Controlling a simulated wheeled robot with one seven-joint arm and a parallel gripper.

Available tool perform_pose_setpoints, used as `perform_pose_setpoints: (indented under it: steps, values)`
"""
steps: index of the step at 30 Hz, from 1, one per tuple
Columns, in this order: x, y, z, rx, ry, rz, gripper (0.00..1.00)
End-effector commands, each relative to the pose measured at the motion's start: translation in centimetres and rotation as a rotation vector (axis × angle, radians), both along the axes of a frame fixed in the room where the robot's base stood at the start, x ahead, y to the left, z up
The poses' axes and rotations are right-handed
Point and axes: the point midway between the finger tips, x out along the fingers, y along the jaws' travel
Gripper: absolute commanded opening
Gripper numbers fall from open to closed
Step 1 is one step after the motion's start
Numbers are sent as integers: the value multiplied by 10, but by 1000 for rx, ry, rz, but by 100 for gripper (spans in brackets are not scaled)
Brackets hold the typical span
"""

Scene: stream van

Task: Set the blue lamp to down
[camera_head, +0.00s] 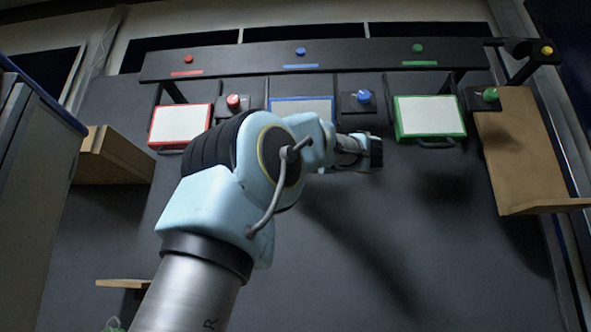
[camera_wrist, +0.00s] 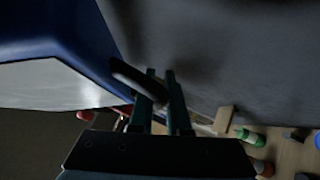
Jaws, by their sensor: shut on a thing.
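A small round blue piece (camera_head: 300,52) sits on the dark rail above a blue stripe. A larger blue knob (camera_head: 363,97) stands on a black base below it; I cannot tell which one is the blue lamp. A blue-framed box with a pale face (camera_head: 301,105) is partly hidden behind my arm; its blue side (camera_wrist: 85,35) fills the left of the wrist view. My gripper (camera_wrist: 160,75) is shut on a dark curved handle (camera_wrist: 137,82) beside that box. In the head view my gripper (camera_head: 376,153) shows only as a dark end below the blue knob.
A red box (camera_head: 180,123) with a red knob (camera_head: 233,101) is at left; a green box (camera_head: 429,117) with a green knob (camera_head: 490,94) is at right. Wooden ledges stand at left (camera_head: 115,160) and right (camera_head: 520,150).

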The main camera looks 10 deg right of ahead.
Motion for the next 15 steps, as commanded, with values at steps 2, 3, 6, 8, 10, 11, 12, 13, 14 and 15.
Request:
perform_pose_setpoints:
  steps: [2, 3, 6, 8, 10, 11, 12, 13, 14, 15]
  values:
    - [7, -2, -1, -8, -47, 0, 0]
    - [9, -2, 1, -12, -73, 0, 0]
    - [13, -3, 6, -20, -97, 0, 0]
    - [15, -3, 7, -19, -95, 1, 0]
    - [17, -3, 9, -18, -95, 0, 0]
    - [17, -4, 10, -18, -95, 0, 0]
    - [18, -4, 11, -19, -95, 0, 0]
    - [18, -4, 11, -19, -95, 0, 0]
    - [18, -4, 12, -18, -95, -1, 0]
    - [19, -4, 12, -18, -95, -1, 0]
